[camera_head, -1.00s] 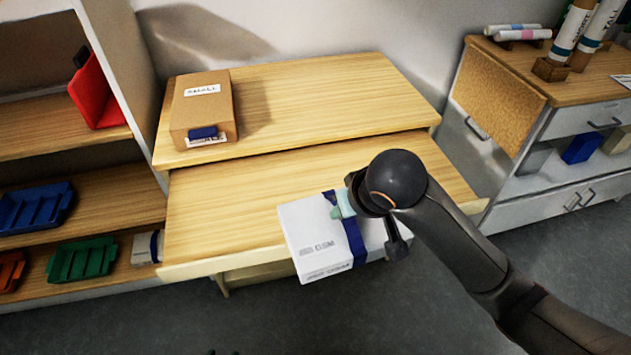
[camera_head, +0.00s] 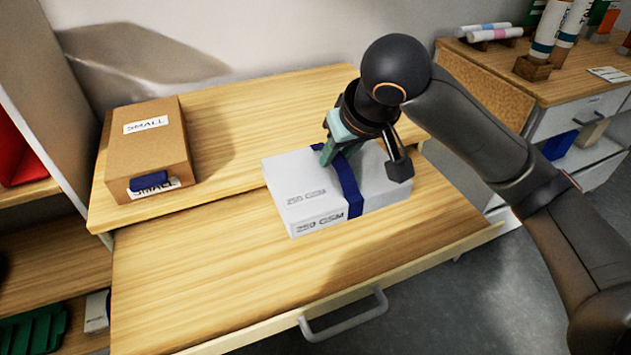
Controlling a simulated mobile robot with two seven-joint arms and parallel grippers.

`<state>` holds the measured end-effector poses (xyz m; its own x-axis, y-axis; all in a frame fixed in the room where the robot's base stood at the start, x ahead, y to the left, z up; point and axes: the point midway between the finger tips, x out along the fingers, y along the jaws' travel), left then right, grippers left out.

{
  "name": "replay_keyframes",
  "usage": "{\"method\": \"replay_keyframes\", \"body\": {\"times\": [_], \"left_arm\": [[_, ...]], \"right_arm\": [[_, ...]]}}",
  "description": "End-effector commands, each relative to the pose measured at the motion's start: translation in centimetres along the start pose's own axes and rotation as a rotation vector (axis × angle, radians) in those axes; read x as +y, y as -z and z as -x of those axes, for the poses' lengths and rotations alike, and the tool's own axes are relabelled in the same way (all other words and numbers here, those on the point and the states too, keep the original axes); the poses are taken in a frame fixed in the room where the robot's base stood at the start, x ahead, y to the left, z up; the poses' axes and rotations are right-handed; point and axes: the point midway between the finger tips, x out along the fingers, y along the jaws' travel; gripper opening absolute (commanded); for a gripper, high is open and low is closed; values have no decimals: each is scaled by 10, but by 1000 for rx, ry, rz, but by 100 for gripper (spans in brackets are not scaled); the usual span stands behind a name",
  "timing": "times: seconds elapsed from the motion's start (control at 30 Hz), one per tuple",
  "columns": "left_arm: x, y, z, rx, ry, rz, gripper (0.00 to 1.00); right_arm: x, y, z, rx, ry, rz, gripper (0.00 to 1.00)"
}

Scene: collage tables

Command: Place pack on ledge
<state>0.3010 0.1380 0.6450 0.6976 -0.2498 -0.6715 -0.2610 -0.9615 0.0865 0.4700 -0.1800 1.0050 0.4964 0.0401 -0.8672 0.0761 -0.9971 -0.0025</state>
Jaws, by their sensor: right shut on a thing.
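The pack (camera_head: 301,187) is a white block with a blue band and "250 GSM" printed on its top and front. My right gripper (camera_head: 336,150) is shut on it from above, at the blue band. The ledge (camera_head: 235,112) is the raised wooden board along the back of the desk. The pack is over the lower desktop (camera_head: 205,265), and its far part overlaps the ledge's front edge in the picture. I cannot tell whether its underside touches anything. The gripper and arm hide part of the pack's far right side. My left gripper is not in view.
A brown box (camera_head: 150,160) labelled "SMALL" stands on the ledge's left end. The ledge is bare between the box and the pack. A drawer-like handle (camera_head: 345,318) sticks out from the desk front. A cabinet (camera_head: 480,75) with tubes stands at right, shelving at left.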

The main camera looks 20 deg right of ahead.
Motion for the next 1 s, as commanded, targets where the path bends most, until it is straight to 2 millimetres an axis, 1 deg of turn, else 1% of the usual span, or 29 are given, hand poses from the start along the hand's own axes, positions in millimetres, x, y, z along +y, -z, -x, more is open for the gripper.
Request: {"method": "replay_keyframes", "body": {"times": [0.03,0.3,0.43,0.6,0.73,0.87,0.97,1.0], "left_arm": [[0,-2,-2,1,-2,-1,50],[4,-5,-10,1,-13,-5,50],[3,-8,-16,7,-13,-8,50],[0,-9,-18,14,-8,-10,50],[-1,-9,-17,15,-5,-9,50],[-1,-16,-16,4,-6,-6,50],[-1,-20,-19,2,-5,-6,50],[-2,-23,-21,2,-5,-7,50]], "right_arm": [[13,-2,-5,4,-4,-7,0],[69,-13,-28,6,-5,-7,0],[87,-24,-48,4,-4,-3,0],[103,-32,-64,8,-2,-2,0],[108,-33,-69,9,1,0,0],[112,-36,-73,8,-1,-1,0],[119,-40,-82,8,-2,-2,0],[118,-44,-88,7,0,0,0]]}}
